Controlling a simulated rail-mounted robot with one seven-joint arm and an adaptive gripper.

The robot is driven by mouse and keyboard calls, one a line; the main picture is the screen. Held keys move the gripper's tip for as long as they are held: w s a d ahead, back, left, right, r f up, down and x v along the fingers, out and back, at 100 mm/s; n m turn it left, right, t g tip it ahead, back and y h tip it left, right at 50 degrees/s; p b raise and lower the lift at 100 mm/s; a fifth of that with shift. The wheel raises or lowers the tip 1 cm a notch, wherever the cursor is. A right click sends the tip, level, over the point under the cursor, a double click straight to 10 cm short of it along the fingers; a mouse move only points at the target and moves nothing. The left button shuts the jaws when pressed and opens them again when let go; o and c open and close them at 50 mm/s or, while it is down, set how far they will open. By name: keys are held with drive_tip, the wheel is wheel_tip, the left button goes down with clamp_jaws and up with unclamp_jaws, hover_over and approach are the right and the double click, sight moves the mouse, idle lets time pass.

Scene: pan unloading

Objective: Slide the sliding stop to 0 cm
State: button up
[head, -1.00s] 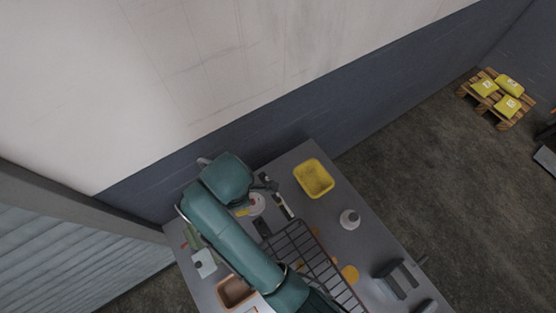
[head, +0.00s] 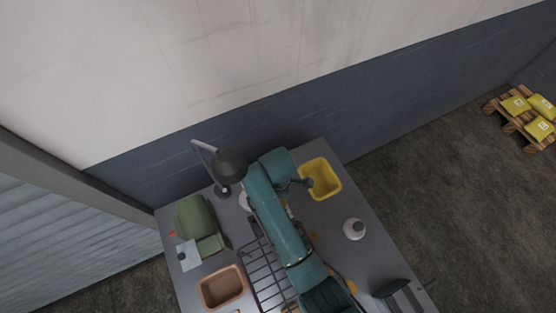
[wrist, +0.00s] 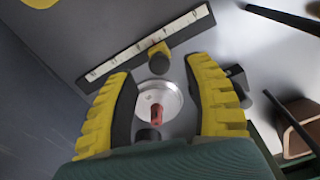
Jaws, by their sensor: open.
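The ruler (wrist: 118,64) is a long white scale in a dark frame, lying slantwise at the top of the wrist view. Nothing is held. Whether the tips are level with the knob is hard to tell. In the head view my gripper (head: 302,183) is small beside the yellow tray, and my arm hides the ruler.
A round silver dish (wrist: 172,94) with a red piece lies between the fingers. The yellow tray (head: 333,191), white bottle (head: 354,230), wire rack (head: 262,282), brown tray (head: 207,302), green object (head: 197,220) and dark lamp (head: 231,164) share the grey table.

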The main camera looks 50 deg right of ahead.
drive_tip(key=shift+f, duration=1.25)
drive_tip(key=shift+c, duration=0.4)
clamp_jaws()
drive_tip(key=shift+s+a+r+p, duration=0.1)
drive_tip(key=shift+s+r+p, duration=0.1)
drive_tip(key=shift+p, duration=0.15)
drive_tip(key=s+p, duration=0.1)
drive_tip(key=s+a+p, duration=0.1)
drive_tip(key=s+p, duration=0.1)
drive_tip(key=s+a+p, duration=0.1)
drive_tip(key=p, duration=0.1)
drive_tip(key=shift+s+a+r, duration=0.1)
drive_tip(key=shift+s, duration=0.1)
drive_tip(key=shift+s+a+p, duration=0.15)
drive_tip(key=shift+s+p, duration=0.15)
drive_tip(key=shift+p, duration=0.05)
drive_tip(key=shift+f, duration=0.25)
